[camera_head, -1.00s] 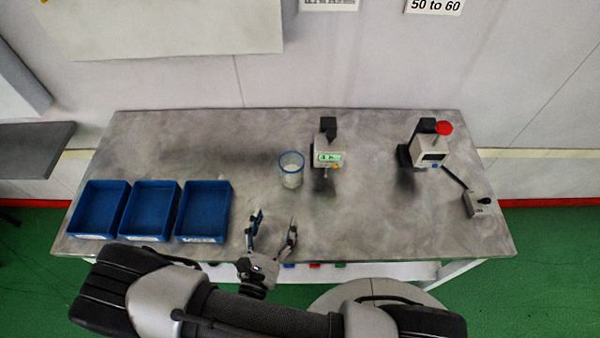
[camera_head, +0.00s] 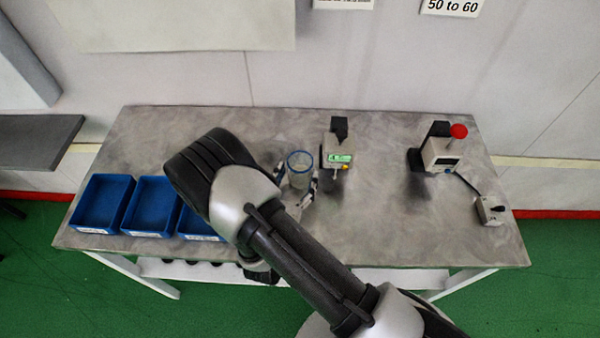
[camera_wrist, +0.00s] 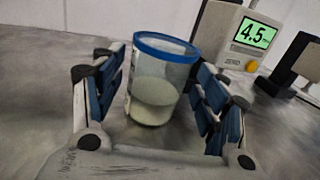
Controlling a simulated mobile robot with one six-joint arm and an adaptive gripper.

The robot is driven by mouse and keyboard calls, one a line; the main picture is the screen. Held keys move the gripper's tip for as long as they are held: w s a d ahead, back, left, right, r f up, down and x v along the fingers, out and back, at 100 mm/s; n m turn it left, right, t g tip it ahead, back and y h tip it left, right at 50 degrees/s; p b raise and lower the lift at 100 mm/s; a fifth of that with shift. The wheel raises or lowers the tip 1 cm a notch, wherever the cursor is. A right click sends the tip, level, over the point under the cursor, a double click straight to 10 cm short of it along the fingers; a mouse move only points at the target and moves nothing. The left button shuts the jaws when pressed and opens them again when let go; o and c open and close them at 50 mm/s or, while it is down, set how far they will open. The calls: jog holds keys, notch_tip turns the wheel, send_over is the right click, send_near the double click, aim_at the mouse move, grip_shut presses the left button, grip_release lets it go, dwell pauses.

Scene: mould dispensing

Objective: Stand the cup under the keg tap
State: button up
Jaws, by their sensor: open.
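The cup (camera_head: 299,163) is clear with a blue rim and stands on the grey table, left of a device with a green display (camera_head: 339,150). In the wrist view the cup (camera_wrist: 160,75) holds a pale substance in its lower part. My gripper (camera_wrist: 162,95) is open, with its blue-padded fingers on either side of the cup. In the head view my gripper (camera_head: 302,182) is at the cup, partly hidden by my arm. The wrist view shows the display device (camera_wrist: 240,38) reading 4.5, with a yellow knob. I cannot tell which device is the keg tap.
Blue trays (camera_head: 101,229) stand on the left of the table (camera_head: 400,235), one partly hidden by my arm. A device with a red top (camera_head: 441,152) stands at the right, joined to a small grey box (camera_head: 490,210).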

aim_at(297, 177)
jog(key=x, duration=0.3)
jog(key=shift+w, duration=0.1)
jog(key=c, duration=1)
jog(key=shift+r, duration=0.15)
